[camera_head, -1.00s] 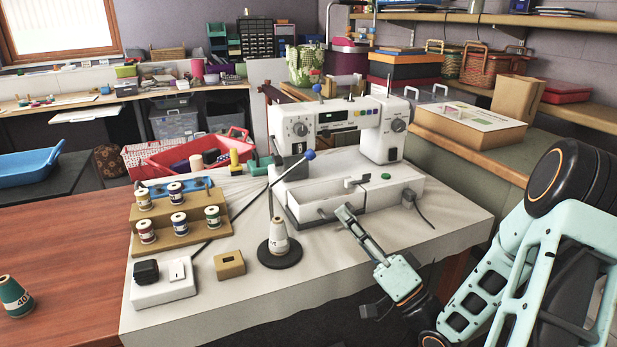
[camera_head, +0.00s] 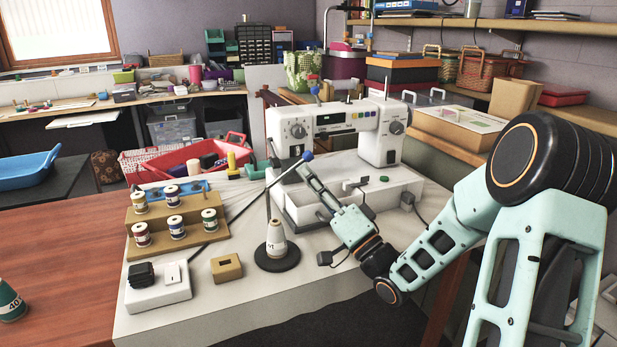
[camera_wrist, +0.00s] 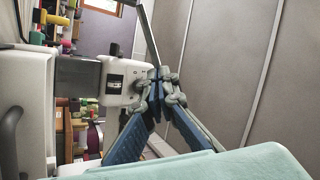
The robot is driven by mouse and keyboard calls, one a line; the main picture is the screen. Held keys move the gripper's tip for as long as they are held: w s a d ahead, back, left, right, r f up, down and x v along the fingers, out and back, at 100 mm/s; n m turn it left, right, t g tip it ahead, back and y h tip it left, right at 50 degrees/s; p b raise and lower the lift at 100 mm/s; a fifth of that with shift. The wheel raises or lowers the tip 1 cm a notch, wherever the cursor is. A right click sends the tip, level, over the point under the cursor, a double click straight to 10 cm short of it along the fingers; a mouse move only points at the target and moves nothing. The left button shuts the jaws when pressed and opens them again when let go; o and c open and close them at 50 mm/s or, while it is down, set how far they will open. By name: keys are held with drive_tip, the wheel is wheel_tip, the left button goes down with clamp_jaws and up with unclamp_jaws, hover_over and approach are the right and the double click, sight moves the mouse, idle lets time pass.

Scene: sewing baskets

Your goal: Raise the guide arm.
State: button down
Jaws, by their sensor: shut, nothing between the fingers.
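The guide arm (camera_head: 288,170) is a thin grey rod with a blue ball (camera_head: 308,156) at its tip. It slants up to the right from the top of the thread stand's post (camera_head: 268,210). The stand's round black base (camera_head: 277,260) carries a white thread cone (camera_head: 276,240). My gripper (camera_head: 304,170) is shut and empty, its tips close to the ball in the head view; contact cannot be told. In the wrist view the fingertips (camera_wrist: 160,78) meet, and a grey rod (camera_wrist: 149,35) runs up from behind them. The ball is not clearly seen there.
A white sewing machine (camera_head: 335,120) stands just behind my gripper. A spool rack (camera_head: 172,222) is at left, with a white switch box (camera_head: 158,290) and a tan block (camera_head: 226,267) in front.

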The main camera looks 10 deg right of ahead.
drive_tip(key=n+g, duration=0.1)
drive_tip(key=r+n+g+y+p, duration=0.1)
drive_tip(key=n, duration=0.1)
drive_tip(key=a+r+n+p, duration=0.1)
drive_tip(key=shift+s+r+n+g, duration=0.1)
drive_tip(key=shift+s+n+g, duration=0.05)
drive_tip(key=shift+n+g, duration=0.25)
drive_tip(key=shift+s+d+f, duration=0.1)
drive_tip(key=shift+f, duration=0.1)
